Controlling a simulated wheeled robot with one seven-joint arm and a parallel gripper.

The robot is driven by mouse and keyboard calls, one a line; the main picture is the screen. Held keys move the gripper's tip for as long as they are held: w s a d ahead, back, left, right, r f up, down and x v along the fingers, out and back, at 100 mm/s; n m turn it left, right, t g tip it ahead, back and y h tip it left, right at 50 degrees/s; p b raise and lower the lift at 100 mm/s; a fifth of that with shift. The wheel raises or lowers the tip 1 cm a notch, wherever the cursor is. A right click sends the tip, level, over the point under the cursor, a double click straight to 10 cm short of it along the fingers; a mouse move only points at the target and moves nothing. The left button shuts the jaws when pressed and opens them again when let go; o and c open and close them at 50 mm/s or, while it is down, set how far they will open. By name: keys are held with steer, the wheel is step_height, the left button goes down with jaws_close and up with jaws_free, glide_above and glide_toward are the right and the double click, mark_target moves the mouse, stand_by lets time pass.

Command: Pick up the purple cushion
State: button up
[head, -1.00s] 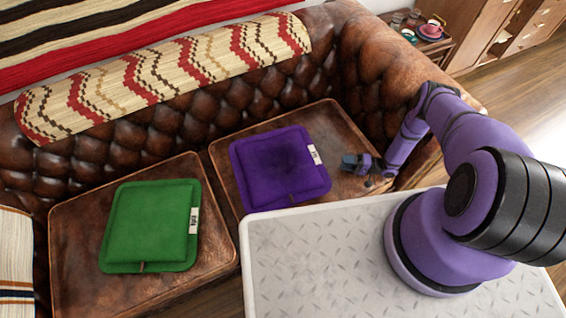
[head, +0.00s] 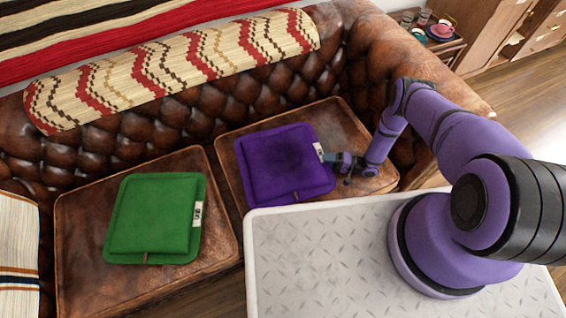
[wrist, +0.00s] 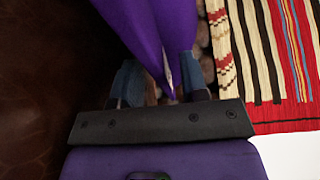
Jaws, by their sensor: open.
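The purple cushion (head: 280,163) lies flat on the right leather seat of the sofa, with a white tag on its right edge. My gripper (head: 340,160) is at that right edge, close to the tag. In the wrist view the cushion (wrist: 140,22) reaches toward me, and its edge lies between the two blue fingers of my gripper (wrist: 158,82). The fingers are open, one on each side of the edge. I cannot tell whether they touch the cloth.
A green cushion (head: 153,218) lies on the left seat. A patterned throw (head: 170,68) hangs over the sofa's tufted back (head: 200,115). The padded armrest (head: 385,60) rises behind my arm. A small side table with cups (head: 440,32) stands beyond it.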

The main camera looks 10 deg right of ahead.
steer(key=shift+w+a, duration=0.1)
steer(key=shift+a, duration=0.25)
jaws_close()
